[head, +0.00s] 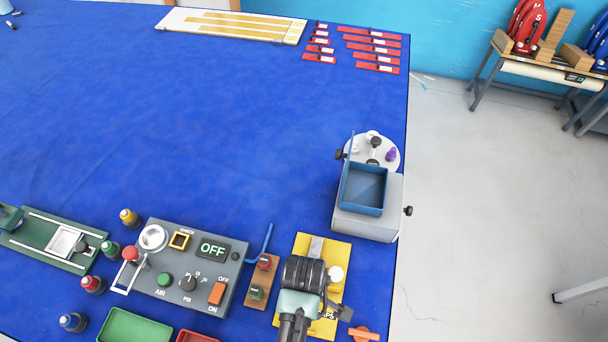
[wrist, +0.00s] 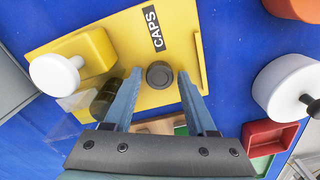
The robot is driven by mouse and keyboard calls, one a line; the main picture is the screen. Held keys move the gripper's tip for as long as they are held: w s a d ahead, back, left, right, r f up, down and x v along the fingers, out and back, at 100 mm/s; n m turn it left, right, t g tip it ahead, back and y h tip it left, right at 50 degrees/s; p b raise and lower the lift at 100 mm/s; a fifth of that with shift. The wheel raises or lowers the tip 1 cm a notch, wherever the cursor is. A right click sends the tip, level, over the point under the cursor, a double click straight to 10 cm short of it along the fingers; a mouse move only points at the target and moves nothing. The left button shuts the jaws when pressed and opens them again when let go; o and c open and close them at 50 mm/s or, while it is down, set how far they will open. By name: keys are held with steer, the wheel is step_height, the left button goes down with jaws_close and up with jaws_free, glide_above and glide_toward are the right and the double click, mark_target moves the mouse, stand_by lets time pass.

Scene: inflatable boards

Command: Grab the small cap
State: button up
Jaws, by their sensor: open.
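The yellow board (wrist: 130,40) marked CAPS lies below my gripper (wrist: 159,76). A small dark round cap (wrist: 160,73) shows on the board between my two open fingertips, one finger on each side of it. I cannot tell how far above it the fingers are. A larger white round cap (wrist: 55,74) stands by a yellow block to the left. A black cylinder (wrist: 105,98) is beside the left finger. In the head view my arm covers part of the yellow board (head: 333,248), and the small dark cap is hidden there.
A grey control panel (head: 215,260) reading OFF lies left of the board, with a brown two-button strip (head: 259,285) between. A machine with a blue tray (head: 364,188) stands behind. A red bin (wrist: 268,136) and white round part (wrist: 285,85) are right in the wrist view.

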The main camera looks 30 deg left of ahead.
jaws_close()
steer(key=shift+r, duration=0.2)
